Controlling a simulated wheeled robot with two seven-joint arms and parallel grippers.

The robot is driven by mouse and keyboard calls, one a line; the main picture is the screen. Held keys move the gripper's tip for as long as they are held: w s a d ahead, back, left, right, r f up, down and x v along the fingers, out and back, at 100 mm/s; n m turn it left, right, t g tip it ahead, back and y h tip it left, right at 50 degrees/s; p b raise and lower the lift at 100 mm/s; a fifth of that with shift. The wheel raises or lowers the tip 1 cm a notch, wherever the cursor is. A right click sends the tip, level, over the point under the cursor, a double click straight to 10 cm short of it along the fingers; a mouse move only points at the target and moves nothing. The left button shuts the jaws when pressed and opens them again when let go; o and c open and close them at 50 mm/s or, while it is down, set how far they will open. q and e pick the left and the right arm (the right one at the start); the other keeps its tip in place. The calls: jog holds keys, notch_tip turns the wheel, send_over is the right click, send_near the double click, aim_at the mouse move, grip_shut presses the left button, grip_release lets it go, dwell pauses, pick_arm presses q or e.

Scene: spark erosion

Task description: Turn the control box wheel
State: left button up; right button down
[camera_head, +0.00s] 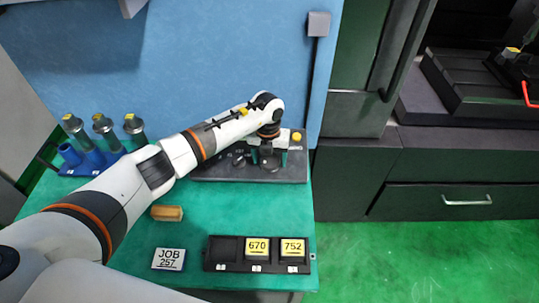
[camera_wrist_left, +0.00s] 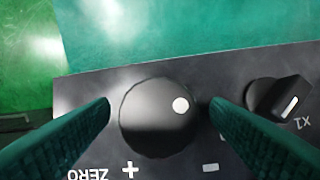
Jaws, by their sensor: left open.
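The control box (camera_head: 290,173) is a dark panel at the back of the green table. In the left wrist view its wheel (camera_wrist_left: 150,128) is a round black knob with a white dot at its upper right. My left gripper (camera_head: 268,160) is over the box, pointing down. Its green fingers (camera_wrist_left: 162,104) are open, one on each side of the wheel, with small gaps showing. In the head view the gripper largely hides the wheel. My right gripper is not in view.
A smaller switch knob (camera_wrist_left: 279,100) marked X1 sits right of the wheel. A yellow button (camera_head: 297,137) is at the box's right. Blue holder (camera_head: 82,163) with metal cylinders, wooden block (camera_head: 167,213), JOB 257 card (camera_head: 168,259) and black tray (camera_head: 226,265) share the table.

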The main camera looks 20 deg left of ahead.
pick_arm(q)
jog(key=shift+c, duration=1)
jog(key=c, duration=0.8)
jog(key=shift+o, duration=0.2)
jog(key=shift+w+f+m+y+b, duration=0.15)
jog(key=shift+m+y+b, duration=0.15)
jog(key=shift+m+b, duration=0.45)
jog(key=m+y+b, duration=0.1)
jog(key=m+b, duration=0.1)
jog(key=b, duration=0.1)
jog(key=m+y+b, duration=0.1)
jog(key=m+b, duration=0.2)
jog(key=shift+d, duration=0.2)
jog(key=shift+d+m+t+y+b, duration=0.15)
jog(key=shift+m+y+b, duration=0.3)
jog(key=shift+m+b, duration=0.65)
jog(key=shift+a+m+t+y+b, duration=0.15)
jog(key=shift+m+y+b, duration=0.3)
jog(key=shift+m+b, duration=0.55)
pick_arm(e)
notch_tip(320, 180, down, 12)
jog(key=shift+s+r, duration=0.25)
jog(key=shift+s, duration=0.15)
pick_arm(q)
jog(key=shift+d+m, duration=0.1)
jog(key=shift+m, duration=0.15)
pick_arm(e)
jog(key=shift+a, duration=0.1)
